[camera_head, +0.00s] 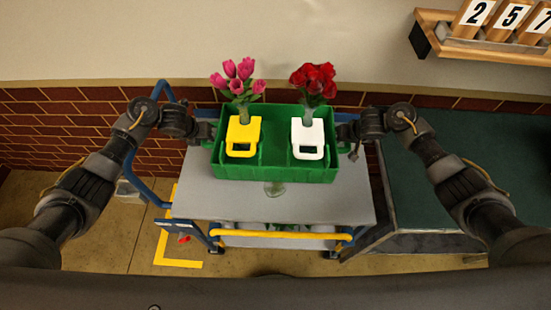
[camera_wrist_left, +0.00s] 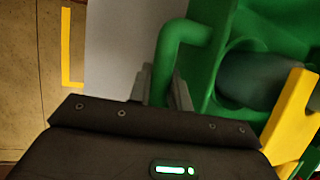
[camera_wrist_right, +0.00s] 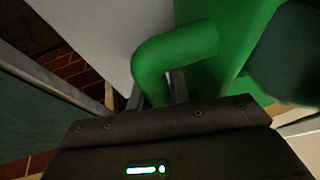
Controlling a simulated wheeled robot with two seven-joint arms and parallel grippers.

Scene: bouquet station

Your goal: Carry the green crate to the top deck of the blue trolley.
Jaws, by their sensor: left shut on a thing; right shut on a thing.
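The green crate (camera_head: 275,174) is over the grey top deck (camera_head: 275,205) of the blue trolley (camera_head: 160,150). I cannot tell whether it touches the deck. It holds a yellow container (camera_head: 243,135), a white container (camera_head: 308,137), pink tulips (camera_head: 238,75) and red flowers (camera_head: 313,78). My left gripper (camera_head: 208,132) is shut on the crate's left handle, a green bar in the left wrist view (camera_wrist_left: 180,40). My right gripper (camera_head: 343,132) is shut on the crate's right handle, which shows in the right wrist view (camera_wrist_right: 175,55).
A dark green-topped table (camera_head: 460,165) stands right of the trolley. A yellow bar (camera_head: 280,235) runs along the trolley's near side. Yellow tape (camera_head: 178,263) marks the floor at left. A wooden rack with number blocks (camera_head: 485,45) hangs on the wall at upper right.

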